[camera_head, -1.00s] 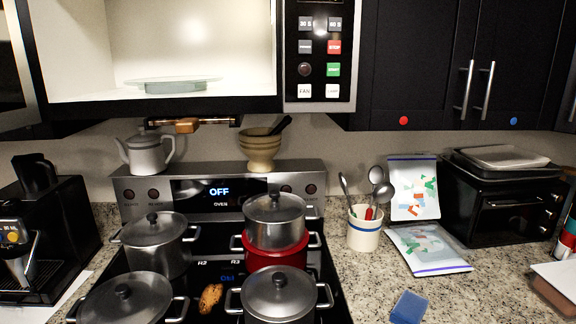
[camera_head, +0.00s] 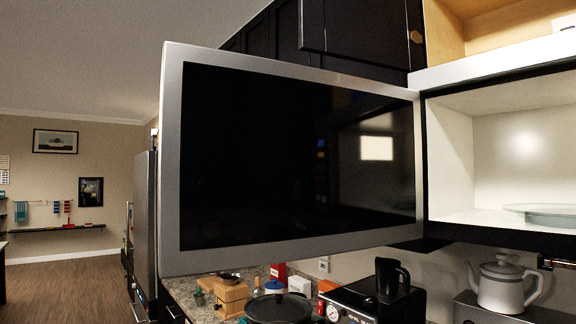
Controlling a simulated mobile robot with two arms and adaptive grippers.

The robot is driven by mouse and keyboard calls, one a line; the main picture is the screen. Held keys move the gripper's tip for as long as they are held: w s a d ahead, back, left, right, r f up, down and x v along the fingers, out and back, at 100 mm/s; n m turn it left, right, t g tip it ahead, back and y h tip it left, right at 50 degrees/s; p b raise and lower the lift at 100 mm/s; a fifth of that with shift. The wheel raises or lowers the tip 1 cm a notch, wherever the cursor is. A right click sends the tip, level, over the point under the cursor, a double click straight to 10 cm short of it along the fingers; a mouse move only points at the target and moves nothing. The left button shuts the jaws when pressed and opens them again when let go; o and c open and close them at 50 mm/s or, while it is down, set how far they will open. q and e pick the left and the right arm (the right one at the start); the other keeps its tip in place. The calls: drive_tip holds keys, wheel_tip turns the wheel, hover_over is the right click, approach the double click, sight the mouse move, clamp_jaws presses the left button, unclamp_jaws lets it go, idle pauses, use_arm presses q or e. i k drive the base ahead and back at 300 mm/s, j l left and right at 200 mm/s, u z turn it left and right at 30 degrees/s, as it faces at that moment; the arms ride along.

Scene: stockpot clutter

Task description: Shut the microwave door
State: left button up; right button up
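The microwave door (camera_head: 290,160) stands wide open, swung out to the left. It has a silver frame and a dark glass panel and fills the middle of the head view. Its hinge side meets the microwave (camera_head: 450,160) at the right. The lit, cream-coloured cavity is open and holds a glass turntable plate (camera_head: 545,215). Neither of my grippers shows in the head view.
Dark upper cabinets (camera_head: 365,30) are above and behind the door. Below it are a coffee machine (camera_head: 375,298), a dark pan (camera_head: 278,308) and a grey kettle (camera_head: 503,283). A fridge (camera_head: 145,220) stands at left; open wooden floor (camera_head: 65,280) lies beyond.

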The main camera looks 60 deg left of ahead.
sight(262, 161)
drive_tip(key=j, duration=0.5)
drive_tip(key=k+j+z, duration=0.1)
drive_tip(key=j, duration=0.4)
drive_tip(key=k+j, duration=0.1)
drive_tip(key=j, duration=0.45)
drive_tip(key=j+z, duration=0.1)
drive_tip(key=j, duration=0.4)
drive_tip(key=k+j, duration=0.15)
drive_tip(key=j, duration=0.35)
drive_tip(key=k+j+z, duration=0.1)
drive_tip(key=j, duration=0.4)
